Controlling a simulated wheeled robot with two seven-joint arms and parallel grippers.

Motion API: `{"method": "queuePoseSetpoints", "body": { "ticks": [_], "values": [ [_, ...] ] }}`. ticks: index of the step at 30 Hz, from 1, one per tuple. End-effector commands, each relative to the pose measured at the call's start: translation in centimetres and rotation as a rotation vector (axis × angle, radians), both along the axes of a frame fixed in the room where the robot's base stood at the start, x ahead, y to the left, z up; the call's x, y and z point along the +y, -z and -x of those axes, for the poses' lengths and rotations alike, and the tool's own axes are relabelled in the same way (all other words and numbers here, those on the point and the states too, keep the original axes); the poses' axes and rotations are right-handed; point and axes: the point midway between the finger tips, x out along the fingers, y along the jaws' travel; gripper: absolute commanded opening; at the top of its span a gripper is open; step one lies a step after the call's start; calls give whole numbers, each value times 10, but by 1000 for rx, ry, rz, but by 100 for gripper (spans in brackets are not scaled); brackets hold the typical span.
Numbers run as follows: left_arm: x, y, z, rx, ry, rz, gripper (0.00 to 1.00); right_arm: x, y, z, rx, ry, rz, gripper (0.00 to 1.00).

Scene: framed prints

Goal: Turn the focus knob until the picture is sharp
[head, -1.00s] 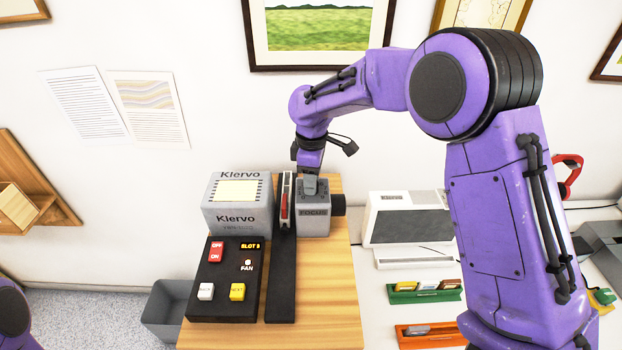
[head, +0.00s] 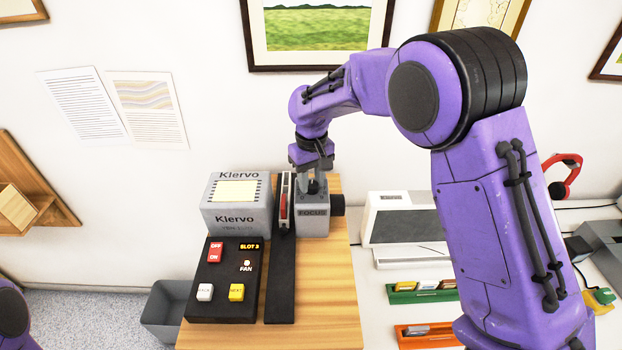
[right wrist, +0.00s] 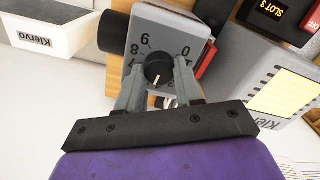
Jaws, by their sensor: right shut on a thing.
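The focus knob (right wrist: 159,72) is a small black dial with a white pointer line, on the numbered face of a grey box (head: 313,222) marked FOCUS. My right gripper (head: 314,186) comes down from above onto the box. In the right wrist view, the fingers of my right gripper (right wrist: 158,84) are shut on the knob, one on each side. The pointer line runs toward the gripper, away from the 9 and 0. My left gripper is out of view. I cannot tell from these views how sharp the picture is.
A grey Klervo unit (head: 237,205) with a pale yellow panel and a black button panel (head: 223,285) stand left of the focus box on a wooden top (head: 338,300). A white device (head: 408,222) and slide trays (head: 424,293) lie to the right.

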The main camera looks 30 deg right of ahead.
Motion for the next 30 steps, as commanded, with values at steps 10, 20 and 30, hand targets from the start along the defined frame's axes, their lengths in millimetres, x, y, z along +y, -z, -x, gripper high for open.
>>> {"method": "queuePoseSetpoints", "body": {
  "ticks": [10, 20, 30],
  "values": [
    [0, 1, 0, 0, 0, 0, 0, 1, 5, 4, 15, 132, 0, 5],
    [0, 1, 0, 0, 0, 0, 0, 1, 5, 4, 15, 157, 0, 5],
    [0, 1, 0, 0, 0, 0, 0, 1, 4, 3, 12, 156, -1, 61]
  ]
}}
